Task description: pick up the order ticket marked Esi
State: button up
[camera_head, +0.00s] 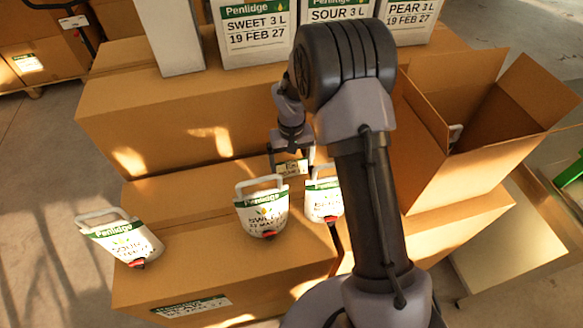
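My gripper (291,160) points down in front of the upper carton, above the back of the lower carton's top. Its two dark fingers stand apart. No other order ticket can be made out, and my arm hides part of the cartons.
Large labelled containers (253,35) stand on the upper carton (170,105). An open carton (470,170) is at right.

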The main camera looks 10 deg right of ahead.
jog(key=c, duration=0.8)
